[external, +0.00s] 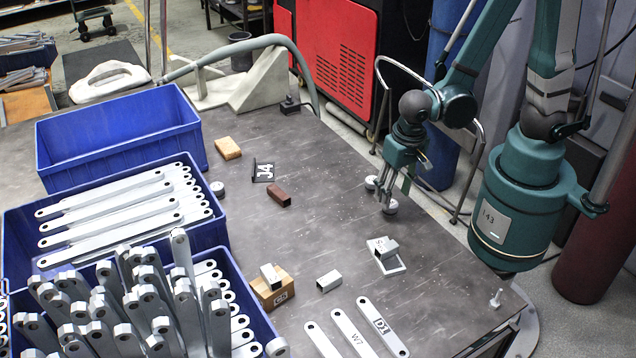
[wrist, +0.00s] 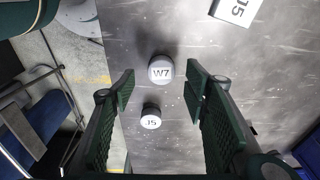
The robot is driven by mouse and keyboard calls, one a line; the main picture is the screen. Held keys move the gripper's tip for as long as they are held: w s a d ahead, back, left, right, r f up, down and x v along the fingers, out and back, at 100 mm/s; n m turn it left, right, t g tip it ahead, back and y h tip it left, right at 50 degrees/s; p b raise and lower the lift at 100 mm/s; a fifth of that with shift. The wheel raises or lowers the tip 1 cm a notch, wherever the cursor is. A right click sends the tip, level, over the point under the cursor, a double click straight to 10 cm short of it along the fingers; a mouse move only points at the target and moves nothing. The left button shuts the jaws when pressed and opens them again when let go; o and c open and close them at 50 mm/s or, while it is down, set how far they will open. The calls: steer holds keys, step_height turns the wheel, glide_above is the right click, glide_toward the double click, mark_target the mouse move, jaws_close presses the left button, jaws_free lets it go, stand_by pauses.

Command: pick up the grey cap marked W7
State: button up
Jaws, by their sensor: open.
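The grey cap marked W7 (wrist: 161,69) is a small round disc with a white top, lying flat on the dark table. In the external view the W7 cap (external: 390,207) is just below my gripper (external: 397,188). In the wrist view my gripper (wrist: 160,86) is open and empty, with the cap ahead of and between its fingertips. I cannot tell any contact with the cap. A second similar cap marked J5 (wrist: 151,118) sits close by; it also shows in the external view (external: 371,183), partly beside the gripper.
Flat bars (external: 382,327), one marked W7, lie in front. Blue bins (external: 120,135) fill the left. A brown block (external: 280,195) is mid-table. The table edge is close on the right.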

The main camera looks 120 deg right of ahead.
steer(key=shift+w+d+f+b, duration=0.15)
steer(key=shift+f+b, duration=0.45)
steer(key=shift+f, duration=0.7)
steer(key=shift+s+d+f+b, duration=0.15)
steer(key=shift+f+b, duration=0.45)
steer(key=shift+f, duration=0.65)
steer(key=shift+w, duration=0.1)
steer(key=c, duration=1.1)
